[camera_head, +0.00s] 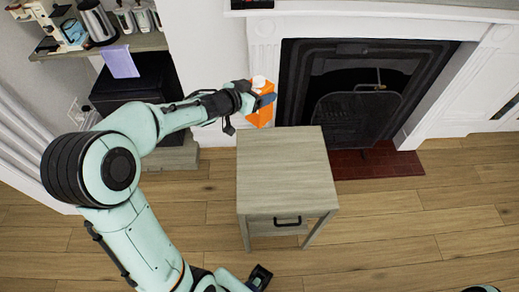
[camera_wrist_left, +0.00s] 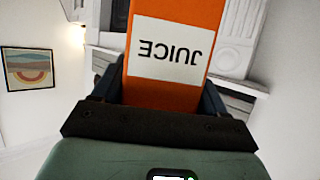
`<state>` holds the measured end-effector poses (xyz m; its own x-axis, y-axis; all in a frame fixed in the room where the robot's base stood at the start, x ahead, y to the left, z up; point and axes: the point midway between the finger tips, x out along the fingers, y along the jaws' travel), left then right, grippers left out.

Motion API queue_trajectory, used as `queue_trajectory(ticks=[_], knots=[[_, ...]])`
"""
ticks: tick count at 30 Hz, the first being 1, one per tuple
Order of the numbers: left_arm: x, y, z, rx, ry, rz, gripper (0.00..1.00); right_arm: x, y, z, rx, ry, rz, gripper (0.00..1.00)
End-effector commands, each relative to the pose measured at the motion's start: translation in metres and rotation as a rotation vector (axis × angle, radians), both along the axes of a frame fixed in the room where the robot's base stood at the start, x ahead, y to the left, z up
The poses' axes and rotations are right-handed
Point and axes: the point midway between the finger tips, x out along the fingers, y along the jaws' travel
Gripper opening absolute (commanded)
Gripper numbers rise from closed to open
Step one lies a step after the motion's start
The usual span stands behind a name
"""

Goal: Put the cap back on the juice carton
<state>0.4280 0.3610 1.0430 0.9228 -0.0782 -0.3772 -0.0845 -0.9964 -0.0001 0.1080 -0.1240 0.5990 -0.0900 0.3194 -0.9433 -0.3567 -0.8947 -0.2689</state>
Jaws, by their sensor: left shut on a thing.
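The orange juice carton (camera_head: 265,116) is in my left gripper (camera_head: 258,101), in front of the fireplace's left edge and above the far side of the small table. In the left wrist view the carton (camera_wrist_left: 172,97) fills the middle, with a white label reading JUICE upside down. The fingers of the left gripper (camera_wrist_left: 165,90) are shut on its two sides. A small white round part (camera_head: 258,81) shows at the carton's upper end; I cannot tell whether it is the cap or a bare spout. No separate cap can be made out.
The small wooden table (camera_head: 285,170) has a bare top and a drawer with a black handle. The fireplace (camera_head: 360,100) stands behind it. A shelf (camera_head: 140,44) with a kettle (camera_head: 97,20) and canisters is at the upper left.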

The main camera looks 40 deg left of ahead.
Motion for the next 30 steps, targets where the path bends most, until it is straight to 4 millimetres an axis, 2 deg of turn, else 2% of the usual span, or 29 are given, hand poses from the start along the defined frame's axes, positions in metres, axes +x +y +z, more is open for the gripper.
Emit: queue_trajectory(ticks=[2, 9, 15, 18, 22, 30], knots=[[0.000, 0.000, -0.011, -0.001, 0.000, -0.002, 0.00, -0.004, 0.000, -0.008, 0.000, 0.004, 0.000, 0.63], [-0.001, 0.000, -0.074, -0.003, 0.005, -0.001, 0.00, -0.017, 0.000, -0.042, 0.000, 0.020, 0.000, 0.63], [-0.001, -0.001, -0.122, -0.003, 0.004, -0.001, 0.00, -0.022, 0.000, -0.060, 0.000, 0.026, 0.000, 0.63], [0.000, -0.001, -0.140, -0.002, 0.002, -0.001, 0.00, -0.023, 0.000, -0.064, -0.001, 0.027, 0.000, 0.63], [0.000, 0.000, -0.153, -0.001, 0.000, -0.001, 0.00, -0.022, 0.000, -0.066, -0.001, 0.024, 0.000, 0.63], [0.000, 0.000, -0.155, -0.001, -0.003, -0.001, 0.00, -0.021, 0.000, -0.065, 0.000, 0.022, -0.001, 0.63]])
